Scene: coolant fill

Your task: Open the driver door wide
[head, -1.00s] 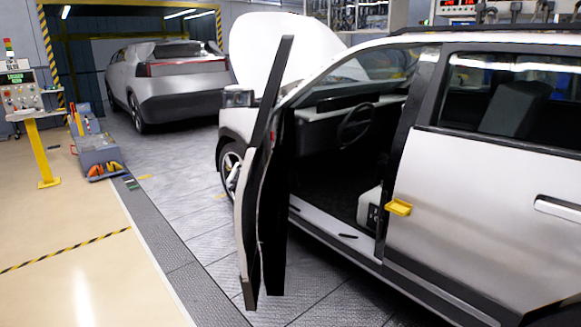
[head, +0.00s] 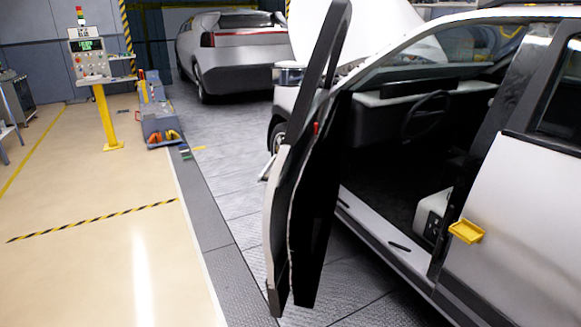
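The driver door (head: 283,210) of the silver car (head: 520,230) stands swung well out from the body, seen nearly edge-on in the head view. Its outer handle (head: 268,168) shows at its left edge. The doorway is open, with the sill (head: 385,240), the dark floor and the steering wheel (head: 425,114) visible inside. Neither of my grippers is in the head view.
A yellow block (head: 466,231) sits on the car body behind the doorway. A control stand (head: 100,85) and a grey tool cart (head: 158,122) stand at the left. A second car (head: 230,55) is at the back. The beige floor (head: 100,260) left of the door is clear.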

